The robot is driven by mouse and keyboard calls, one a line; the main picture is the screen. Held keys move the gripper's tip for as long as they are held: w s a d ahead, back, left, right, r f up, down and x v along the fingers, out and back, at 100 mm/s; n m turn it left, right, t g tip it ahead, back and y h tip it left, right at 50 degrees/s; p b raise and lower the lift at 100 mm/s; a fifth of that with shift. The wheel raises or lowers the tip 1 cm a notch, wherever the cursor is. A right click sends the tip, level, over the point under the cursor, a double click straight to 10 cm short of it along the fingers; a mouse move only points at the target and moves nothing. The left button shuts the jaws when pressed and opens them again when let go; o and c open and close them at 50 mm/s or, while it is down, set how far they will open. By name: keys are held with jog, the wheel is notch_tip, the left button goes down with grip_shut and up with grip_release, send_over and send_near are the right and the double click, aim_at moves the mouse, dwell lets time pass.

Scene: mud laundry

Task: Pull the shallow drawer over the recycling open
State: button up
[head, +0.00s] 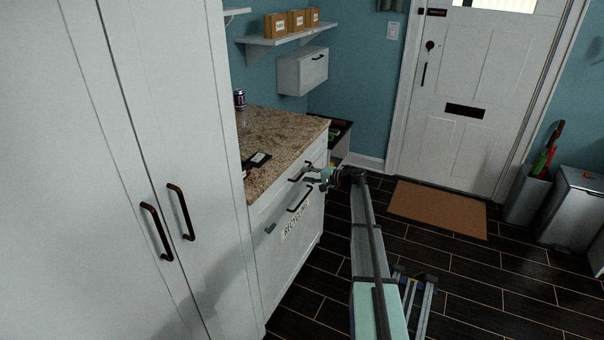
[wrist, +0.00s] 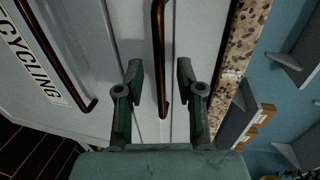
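The shallow white drawer (wrist: 195,35) sits under the granite counter edge and above the recycling front (head: 288,250). Its front looks flush with the cabinet in the head view. Its dark bronze bar handle (wrist: 158,45) runs between my two fingers in the wrist view, and it also shows in the head view (head: 297,172). My gripper (wrist: 160,78) is open, with one finger on each side of the handle and a visible gap on both sides. My gripper (head: 316,175) partly covers the drawer front in the head view.
The recycling front has its own bar handle (wrist: 55,60) and a label (wrist: 30,55). The granite counter (head: 280,135) holds a dark can (head: 239,98) and small dark items. A tall white cabinet (head: 130,100) stands at left. The floor before the drawer looks free apart from my arm.

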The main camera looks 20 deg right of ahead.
aim_at(302, 174)
jog(key=shift+x, duration=1.5)
grip_shut()
jog(key=shift+s, duration=0.15)
